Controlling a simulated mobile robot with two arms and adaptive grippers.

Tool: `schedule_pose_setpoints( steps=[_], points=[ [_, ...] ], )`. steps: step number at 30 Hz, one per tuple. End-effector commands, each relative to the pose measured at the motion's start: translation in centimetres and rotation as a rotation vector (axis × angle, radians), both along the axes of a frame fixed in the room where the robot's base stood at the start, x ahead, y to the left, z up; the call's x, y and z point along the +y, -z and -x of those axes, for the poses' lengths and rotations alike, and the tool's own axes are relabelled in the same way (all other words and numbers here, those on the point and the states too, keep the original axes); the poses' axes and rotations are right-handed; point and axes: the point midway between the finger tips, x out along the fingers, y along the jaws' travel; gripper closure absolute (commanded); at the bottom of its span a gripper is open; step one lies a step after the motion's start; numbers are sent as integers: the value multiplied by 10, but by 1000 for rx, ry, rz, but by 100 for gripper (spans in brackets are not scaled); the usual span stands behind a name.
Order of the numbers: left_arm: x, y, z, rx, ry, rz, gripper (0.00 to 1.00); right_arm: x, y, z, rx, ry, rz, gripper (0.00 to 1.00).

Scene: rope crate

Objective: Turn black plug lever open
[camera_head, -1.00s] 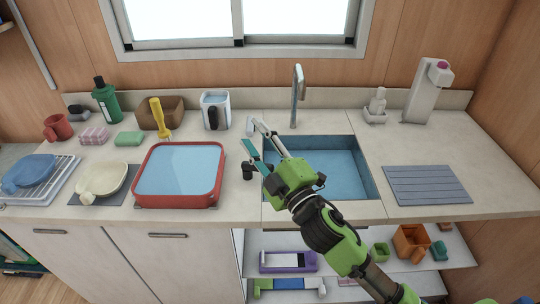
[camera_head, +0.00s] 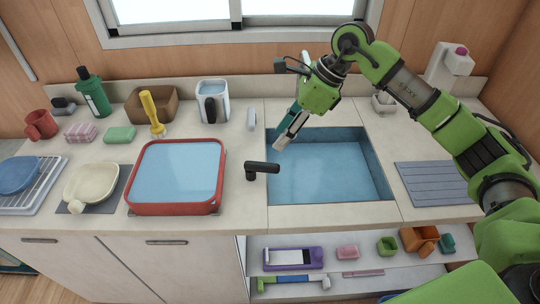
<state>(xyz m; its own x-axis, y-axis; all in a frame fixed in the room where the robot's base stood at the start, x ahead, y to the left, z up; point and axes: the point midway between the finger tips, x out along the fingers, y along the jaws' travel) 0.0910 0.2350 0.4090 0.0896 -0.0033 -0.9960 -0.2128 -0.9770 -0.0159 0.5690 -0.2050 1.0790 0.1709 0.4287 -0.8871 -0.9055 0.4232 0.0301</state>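The black plug lever (camera_head: 263,168) stands on the counter between the red basin and the sink. Its upright post is at the left and its arm points right, over the left edge of the blue sink (camera_head: 325,182). My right gripper (camera_head: 279,146) is above the sink's back left corner, behind the lever and apart from it, with its fingers pointing down and left. It holds nothing that I can see. The fingers overlap in this view, so their gap is unclear. My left gripper is not in view.
A red basin (camera_head: 136,182) with a light blue inside is left of the lever. A small white handle (camera_head: 251,119) stands behind it. A grey ridged mat (camera_head: 431,184) lies right of the sink.

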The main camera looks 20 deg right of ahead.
Motion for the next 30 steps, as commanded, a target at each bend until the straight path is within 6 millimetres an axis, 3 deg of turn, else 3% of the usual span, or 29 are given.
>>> schedule_pose_setpoints(
  steps=[3,6,11,24,30],
  points=[
    [0,0,-1,-1,0,0,60,-25,-2,0,9,13,79,64],
    [0,-2,-1,-1,0,0,60,-29,2,-1,14,15,97,64],
    [0,-10,0,0,0,0,60,-20,22,-3,18,13,94,64],
    [0,-35,0,1,0,0,60,12,103,-18,17,14,90,64],
    [0,-39,1,1,0,0,60,18,122,-21,14,13,90,64]
  ],
)
